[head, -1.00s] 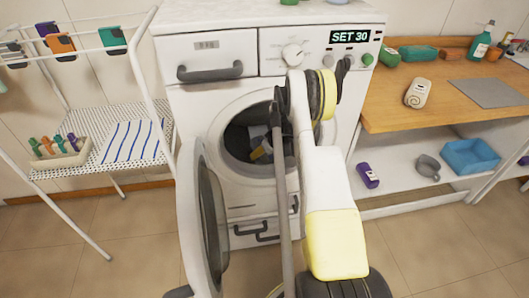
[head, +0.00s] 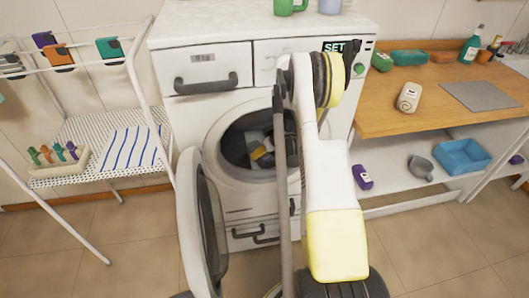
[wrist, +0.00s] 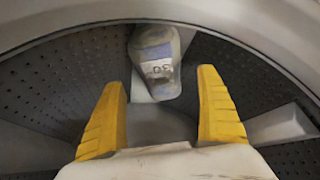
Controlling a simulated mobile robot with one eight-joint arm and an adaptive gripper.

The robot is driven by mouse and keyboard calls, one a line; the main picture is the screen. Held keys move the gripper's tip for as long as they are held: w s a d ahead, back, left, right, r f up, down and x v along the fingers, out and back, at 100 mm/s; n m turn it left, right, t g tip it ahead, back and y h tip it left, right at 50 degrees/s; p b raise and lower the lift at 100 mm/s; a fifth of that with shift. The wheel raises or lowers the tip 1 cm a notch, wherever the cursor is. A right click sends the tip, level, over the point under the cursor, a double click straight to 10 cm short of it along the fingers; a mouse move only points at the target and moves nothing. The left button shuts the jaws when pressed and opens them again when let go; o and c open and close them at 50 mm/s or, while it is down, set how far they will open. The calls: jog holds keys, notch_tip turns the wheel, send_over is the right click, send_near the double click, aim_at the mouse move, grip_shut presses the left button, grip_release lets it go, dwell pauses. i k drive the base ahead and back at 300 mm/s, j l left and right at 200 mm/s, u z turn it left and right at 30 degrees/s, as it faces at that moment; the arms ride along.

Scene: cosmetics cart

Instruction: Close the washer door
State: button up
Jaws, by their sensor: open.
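The washer (head: 230,186) stands ahead of me, a white front-loader with a round opening. Its white door (head: 191,232) stands wide open, swung out toward me on the left side of the opening. My gripper (wrist: 160,100) shows in the wrist view with two yellow fingers apart and nothing between them. It faces the dark perforated drum (wrist: 60,85) inside the opening. A grey item with a bluish label (wrist: 155,62) lies in the drum beyond the fingertips. In the head view my arm hides part of the opening and the display.
A drying rack (head: 85,127) stands left of the washer and door. A wooden counter (head: 430,115) with a lower shelf is on the right. A green mug (head: 290,6) stands on the washer top. Tiled floor is free left of the door.

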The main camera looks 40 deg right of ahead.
aim_at(204, 274)
jog(key=k+j, duration=1.65)
